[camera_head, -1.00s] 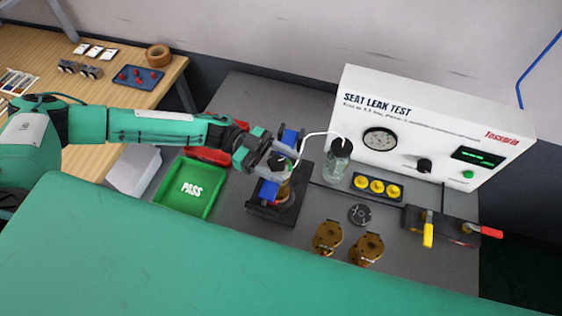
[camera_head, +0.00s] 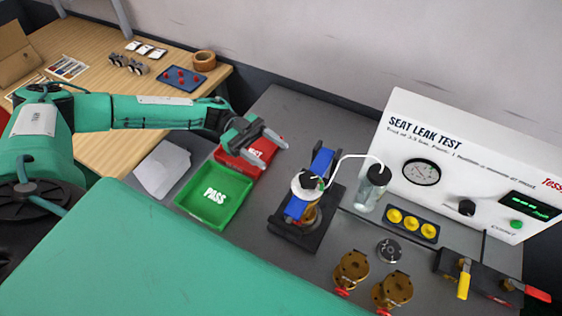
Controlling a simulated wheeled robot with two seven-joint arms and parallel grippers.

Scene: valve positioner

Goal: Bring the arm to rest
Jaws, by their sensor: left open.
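My left arm comes in from the left in the head view. Its gripper (camera_head: 274,137) is open and empty, with its fingers over the red reject tray (camera_head: 252,161). It is apart from the black fixture (camera_head: 293,231), which has blue clamp parts (camera_head: 321,161) and holds a brass valve (camera_head: 312,217) with a white cap (camera_head: 306,186) on top. A white tube (camera_head: 347,157) runs from the cap to the glass jar (camera_head: 371,190). My right gripper is not in view.
The green PASS tray (camera_head: 215,195) lies in front of the reject tray. The white seat leak tester (camera_head: 455,150) stands at the right. Two brass valves (camera_head: 352,270) stand near the front, beside yellow and red levers (camera_head: 463,280). A wooden table (camera_head: 90,60) is at the back left.

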